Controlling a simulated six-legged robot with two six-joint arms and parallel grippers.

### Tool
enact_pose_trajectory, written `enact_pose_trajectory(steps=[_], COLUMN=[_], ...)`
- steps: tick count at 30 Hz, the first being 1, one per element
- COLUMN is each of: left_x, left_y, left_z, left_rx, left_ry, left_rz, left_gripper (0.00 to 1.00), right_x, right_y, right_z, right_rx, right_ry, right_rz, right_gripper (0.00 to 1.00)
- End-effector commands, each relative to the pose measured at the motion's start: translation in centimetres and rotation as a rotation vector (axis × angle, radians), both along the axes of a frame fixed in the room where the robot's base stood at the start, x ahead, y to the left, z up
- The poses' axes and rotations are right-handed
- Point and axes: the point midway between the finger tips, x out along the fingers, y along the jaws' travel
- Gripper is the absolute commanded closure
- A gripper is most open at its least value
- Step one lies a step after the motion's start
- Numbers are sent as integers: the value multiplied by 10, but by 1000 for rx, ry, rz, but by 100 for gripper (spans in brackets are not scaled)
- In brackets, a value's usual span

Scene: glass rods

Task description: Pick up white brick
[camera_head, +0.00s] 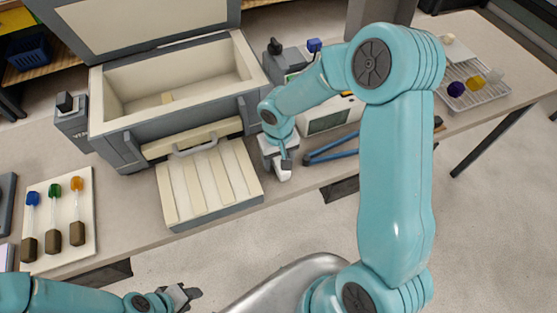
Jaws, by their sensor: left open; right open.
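A whitish block-like thing (283,174) shows at the bench's front edge, just right of the slatted panel, partly hidden by my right gripper (287,162). I cannot tell for sure that it is the white brick. My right gripper is open, pointing down over or against this thing; whether they touch is unclear. My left gripper (193,294) is open and empty, low in front of the bench, far from the white thing.
A grey kiln (180,75) with a raised lid stands behind a cream slatted panel (210,187). A board (86,205) with glass rods lies left. Blue tongs (332,150) lie right of my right gripper. A wire tray (480,92) stands far right.

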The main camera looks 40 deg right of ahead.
Motion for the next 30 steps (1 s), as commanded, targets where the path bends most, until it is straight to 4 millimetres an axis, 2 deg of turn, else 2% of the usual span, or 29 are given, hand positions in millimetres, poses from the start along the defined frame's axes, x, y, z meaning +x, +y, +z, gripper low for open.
enact_pose_trajectory(steps=[5, 9, 10, 11, 19, 23, 26, 30], left_x=[0, 0, 0, 0, 0, 0, 0, 0], left_y=[0, 0, 0, 0, 0, 0, 0, 0], left_z=[0, 0, 0, 0, 0, -1, -1, -3], left_rx=[0, 0, 0, 0, 0, 0, 0, 0], left_ry=[0, 0, 0, 0, 0, 0, 0, 0], left_rz=[0, 0, 0, 0, 0, 0, 0, 0], left_gripper=[59, 59, 59, 59, 59, 59, 59, 59], right_x=[0, 0, 0, 0, 0, 1, 1, 2], right_y=[0, 0, 0, 0, 0, 0, 0, 0], right_z=[0, 0, 0, 0, 1, 9, 22, 55], right_rx=[0, 0, -1, -1, 0, -2, -2, -2], right_ry=[0, 0, 0, 0, -1, -1, -5, -9], right_rz=[0, 0, 0, 0, 0, 0, -1, -1], right_gripper=[38, 84, 94, 99, 99, 99, 99, 99])
